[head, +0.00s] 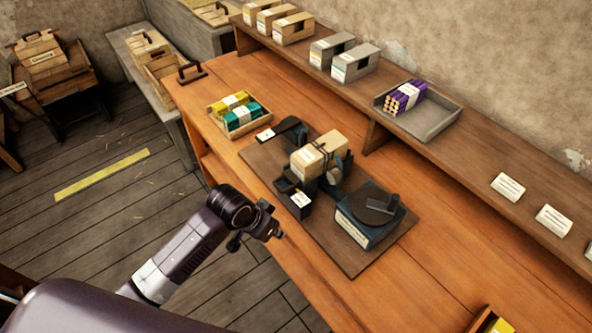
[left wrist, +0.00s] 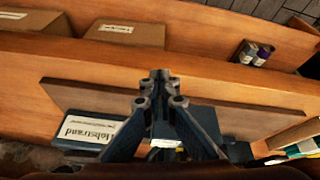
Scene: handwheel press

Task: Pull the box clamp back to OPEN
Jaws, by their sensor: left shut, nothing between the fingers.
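The press stands on a brown board (head: 375,260) on the workbench. A pale wooden box (head: 312,163) sits in its dark fixture, with dark straps or wires across it. In front of the box is a dark block (head: 290,194) with a white label; I cannot tell which dark part is the clamp or how it is set. My left gripper (head: 268,226) is shut and empty, in front of the bench edge, apart from the press. In the left wrist view its fingers (left wrist: 161,100) meet in front of the board and dark press parts. My right gripper is not in view.
A dark round-topped unit (head: 372,214) stands at the board's right. A wooden tray (head: 240,130) with yellow and teal bundles lies to the left. A grey tray (head: 437,126) with purple sticks stands on the rear shelf. The bench at right is mostly clear.

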